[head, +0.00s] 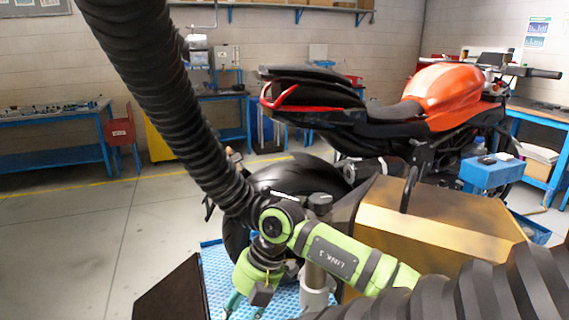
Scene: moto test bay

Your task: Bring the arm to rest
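Below the joint my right gripper (247,306) hangs downward over the blue textured platform (215,268). Its teal fingers run to the bottom edge of the head view, so their tips and the gap between them are unclear. I see nothing held. My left gripper is not in view. The orange and black motorcycle (450,92) stands just beyond the arm.
A thick black corrugated hose (160,90) drops from the upper left to the arm joint. A gold box (440,215) with a black handle is close behind the arm. A blue box (490,172) is at right. Floor (90,235) at left is clear.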

